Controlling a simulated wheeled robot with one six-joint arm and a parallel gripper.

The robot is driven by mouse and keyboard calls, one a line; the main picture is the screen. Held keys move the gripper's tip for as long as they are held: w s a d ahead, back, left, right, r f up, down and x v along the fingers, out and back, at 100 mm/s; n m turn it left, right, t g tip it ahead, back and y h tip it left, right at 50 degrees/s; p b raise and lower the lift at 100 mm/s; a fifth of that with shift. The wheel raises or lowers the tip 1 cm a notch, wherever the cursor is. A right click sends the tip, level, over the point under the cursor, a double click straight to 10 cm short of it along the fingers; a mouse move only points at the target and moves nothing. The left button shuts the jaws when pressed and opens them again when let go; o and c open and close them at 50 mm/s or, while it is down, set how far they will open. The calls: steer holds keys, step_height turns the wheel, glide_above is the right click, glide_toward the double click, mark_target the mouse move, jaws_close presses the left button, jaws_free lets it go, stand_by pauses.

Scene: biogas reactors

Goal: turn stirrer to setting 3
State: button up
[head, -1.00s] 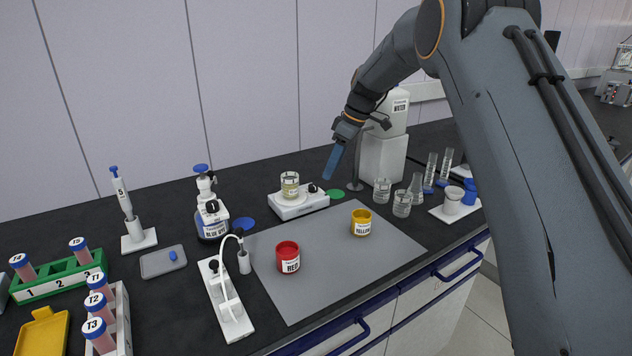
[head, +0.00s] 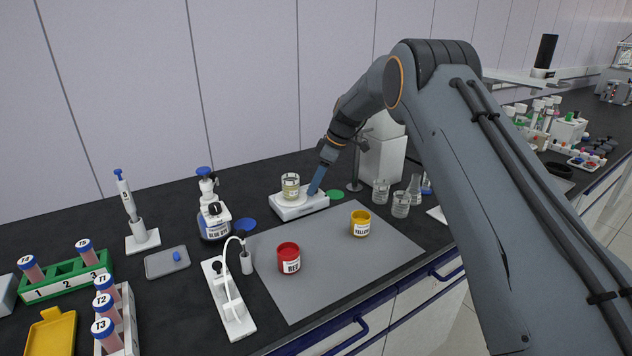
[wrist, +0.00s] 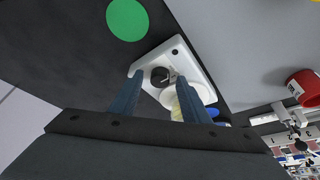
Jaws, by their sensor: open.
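The stirrer (head: 290,209) is a white flat box on the dark bench with a beaker (head: 290,187) of pale yellow liquid on its plate. In the wrist view the stirrer (wrist: 198,66) shows its black knob (wrist: 160,76) with a pale pointer mark. My gripper (head: 315,192) is at the stirrer's right end in the head view and hides the knob there. In the wrist view my gripper (wrist: 155,88) is open, its two blue fingers apart with the knob between and just beyond their tips. I cannot tell whether they touch it. The setting is not readable.
A green disc (head: 335,196) lies right of the stirrer and a blue disc (head: 246,226) lies left. A grey mat (head: 330,255) in front holds a red jar (head: 289,258) and a yellow jar (head: 360,223). Glassware (head: 401,204) stands to the right.

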steer(key=c, duration=1.1)
steer(key=shift+o, duration=0.2)
